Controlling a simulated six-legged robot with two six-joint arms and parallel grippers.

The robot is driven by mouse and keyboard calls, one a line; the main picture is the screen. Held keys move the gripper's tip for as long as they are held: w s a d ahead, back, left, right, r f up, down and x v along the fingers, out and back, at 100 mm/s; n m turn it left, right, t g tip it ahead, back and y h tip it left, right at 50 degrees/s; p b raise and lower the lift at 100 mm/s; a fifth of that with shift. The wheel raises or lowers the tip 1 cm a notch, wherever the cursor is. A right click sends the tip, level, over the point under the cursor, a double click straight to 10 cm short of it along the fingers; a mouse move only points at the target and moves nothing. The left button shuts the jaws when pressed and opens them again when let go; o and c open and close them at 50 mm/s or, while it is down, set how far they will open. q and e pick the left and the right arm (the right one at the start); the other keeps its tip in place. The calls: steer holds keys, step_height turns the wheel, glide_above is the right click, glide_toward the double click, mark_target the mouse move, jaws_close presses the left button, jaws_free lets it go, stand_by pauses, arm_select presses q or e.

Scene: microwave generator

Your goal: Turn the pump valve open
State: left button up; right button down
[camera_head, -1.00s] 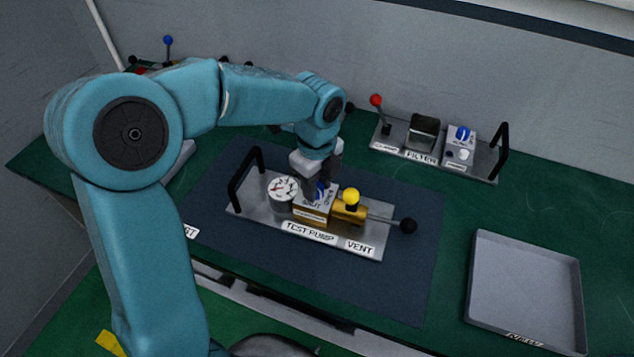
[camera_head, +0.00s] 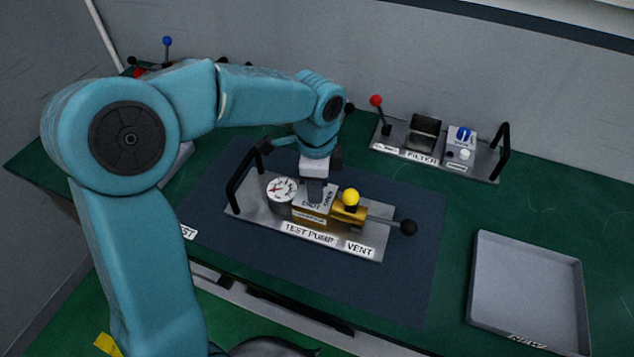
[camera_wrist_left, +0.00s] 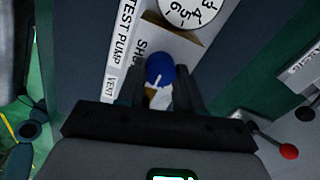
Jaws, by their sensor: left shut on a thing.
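The test pump (camera_head: 312,232) is a grey plate on the dark mat, with a round gauge (camera_head: 282,190) and a block (camera_head: 306,203) marked with shut and open labels. My left gripper (camera_head: 314,192) points down onto that block. In the left wrist view, the pump valve's blue knob (camera_wrist_left: 160,68), with a white pointer line, sits between the fingers of my left gripper (camera_wrist_left: 161,84), which is shut on it. In the head view the knob is hidden behind the gripper. My right gripper is not in view.
Right of the block are a yellow ball (camera_head: 351,197) and a black-ended lever (camera_head: 408,227). A black handle (camera_head: 246,180) stands at the plate's left. The filter unit (camera_head: 422,155) with a red-topped lever stands behind. A grey tray (camera_head: 527,285) is at right.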

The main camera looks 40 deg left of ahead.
arm_select(q)
steer(key=shift+s+f, duration=0.2)
steer(key=o, duration=1)
steer(key=shift+o, duration=0.2)
steer(key=shift+w+r, duration=0.1)
steer(key=shift+r, duration=0.2)
step_height(320, 180, up, 16)
steer(key=p, duration=0.1)
steer(key=shift+f, duration=0.1)
